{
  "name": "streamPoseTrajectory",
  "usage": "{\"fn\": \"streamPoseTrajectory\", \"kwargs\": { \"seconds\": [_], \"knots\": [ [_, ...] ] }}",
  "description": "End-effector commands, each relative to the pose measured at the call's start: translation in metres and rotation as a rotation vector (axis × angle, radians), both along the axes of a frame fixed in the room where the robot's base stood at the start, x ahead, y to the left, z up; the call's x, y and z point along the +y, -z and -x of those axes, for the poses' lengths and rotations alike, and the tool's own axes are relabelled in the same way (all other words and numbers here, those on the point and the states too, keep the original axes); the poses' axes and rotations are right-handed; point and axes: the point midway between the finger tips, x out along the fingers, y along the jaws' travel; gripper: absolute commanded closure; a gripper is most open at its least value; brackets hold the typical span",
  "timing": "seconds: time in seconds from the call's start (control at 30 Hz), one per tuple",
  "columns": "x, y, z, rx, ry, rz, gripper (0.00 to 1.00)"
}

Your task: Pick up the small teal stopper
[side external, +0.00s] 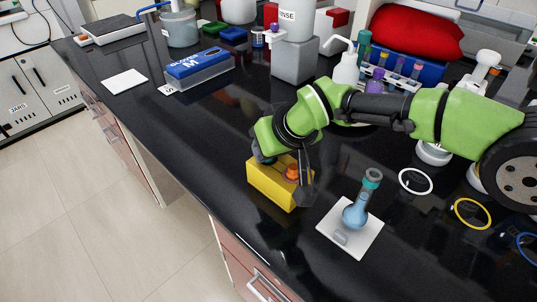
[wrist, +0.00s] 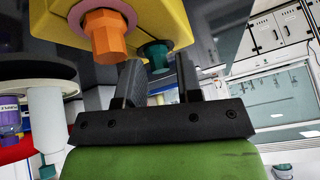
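A yellow block (side external: 267,187) stands near the front edge of the black bench, with an orange stopper (side external: 291,172) in its top. In the wrist view, the block (wrist: 180,22) holds the orange stopper (wrist: 105,36) and the small teal stopper (wrist: 157,56). In the side view, a bit of teal (side external: 262,157) shows at the block's far end, mostly hidden by my arm. My gripper (wrist: 158,68) is open. The teal stopper appears between its fingertips, with gaps on both sides. In the side view, a dark finger (side external: 304,182) hangs beside the block.
White and yellow rings (side external: 472,213) lie farther right. A blue-lidded box (side external: 199,69) stands behind. Bench left of the block is clear.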

Motion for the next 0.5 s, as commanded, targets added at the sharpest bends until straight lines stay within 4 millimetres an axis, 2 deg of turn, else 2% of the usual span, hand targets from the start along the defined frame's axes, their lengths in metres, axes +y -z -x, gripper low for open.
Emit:
{"fn": "streamPoseTrajectory", "kwargs": {
  "seconds": [0.3, 0.33, 0.47, 0.5],
  "knots": [
    [-0.0011, 0.0074, 0.0013, 0.011, 0.001, 0.007, 0.67],
    [-0.0012, 0.0076, 0.0014, 0.012, 0.001, 0.008, 0.70],
    [-0.0011, 0.0083, 0.0022, 0.015, 0.002, 0.009, 1.00],
    [-0.0011, 0.0085, 0.0024, 0.016, 0.002, 0.009, 1.00]
  ]
}}
